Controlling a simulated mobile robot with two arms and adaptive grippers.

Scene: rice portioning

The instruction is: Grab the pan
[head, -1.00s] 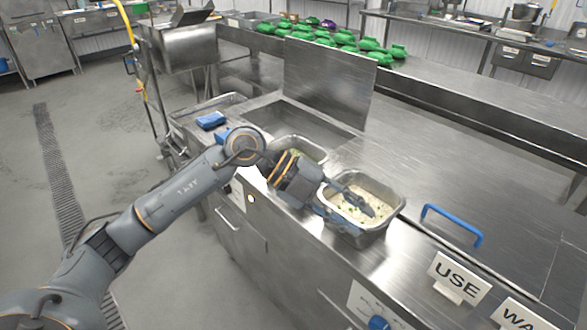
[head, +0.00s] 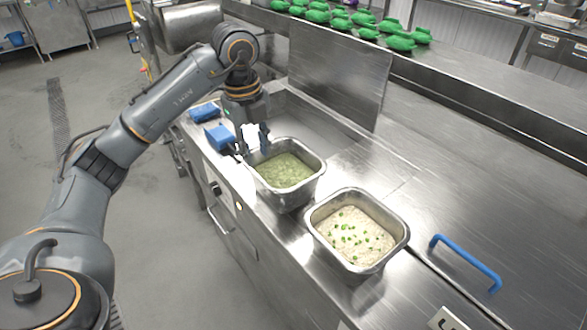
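A metal pan (head: 288,200) with green food stands on the steel counter, near the middle of the head view. A second metal pan (head: 340,262), holding pale rice with green bits, stands to its right and nearer. My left gripper (head: 252,146) points down at the far left corner of the green-food pan. Its fingers look apart, with a bright gap between them. I cannot tell whether a finger touches the rim. My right gripper is out of view.
Blue blocks (head: 219,137) lie on the counter left of the gripper. A blue handle (head: 466,262) stands at the right. An upright steel panel (head: 338,75) rises behind the pans. Green bundles (head: 345,20) lie on the back counter. The counter right of the pans is largely clear.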

